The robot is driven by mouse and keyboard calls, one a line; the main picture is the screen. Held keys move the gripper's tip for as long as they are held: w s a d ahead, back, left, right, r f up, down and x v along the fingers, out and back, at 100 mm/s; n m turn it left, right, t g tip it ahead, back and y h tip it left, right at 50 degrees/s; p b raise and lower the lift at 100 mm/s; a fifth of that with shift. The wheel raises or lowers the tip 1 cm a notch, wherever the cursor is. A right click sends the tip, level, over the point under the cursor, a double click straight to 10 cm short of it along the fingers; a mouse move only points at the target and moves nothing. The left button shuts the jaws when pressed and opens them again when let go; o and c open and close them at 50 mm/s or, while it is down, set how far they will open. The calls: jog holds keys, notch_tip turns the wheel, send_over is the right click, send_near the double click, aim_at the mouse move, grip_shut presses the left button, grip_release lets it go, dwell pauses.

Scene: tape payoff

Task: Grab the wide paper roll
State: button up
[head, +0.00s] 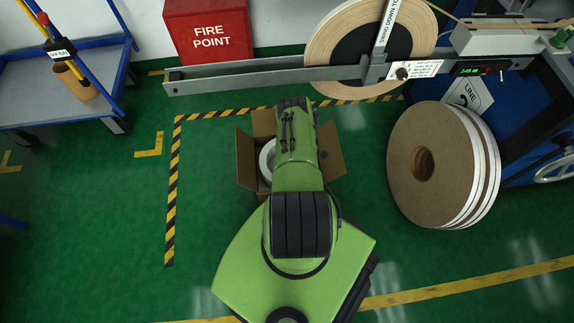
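Several large discs of wound paper tape (445,165), brown-faced with white edges, stand side by side on the floor at the right. Another large roll (325,45), tan around a dark centre, is mounted on the payoff at the top. A white roll (266,163) sits in an open cardboard box (246,160), mostly hidden behind my arm. I cannot tell which of these is the wide paper roll. My green arm reaches up the middle of the view over the box. My gripper is not visible, so its hold cannot be seen.
The payoff's grey bar (250,76) crosses the top above the box. A red fire point box (208,32) stands at the back. A blue-framed bench (60,85) with a brown cylinder (75,82) is at left. Green floor (110,240) is clear at lower left.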

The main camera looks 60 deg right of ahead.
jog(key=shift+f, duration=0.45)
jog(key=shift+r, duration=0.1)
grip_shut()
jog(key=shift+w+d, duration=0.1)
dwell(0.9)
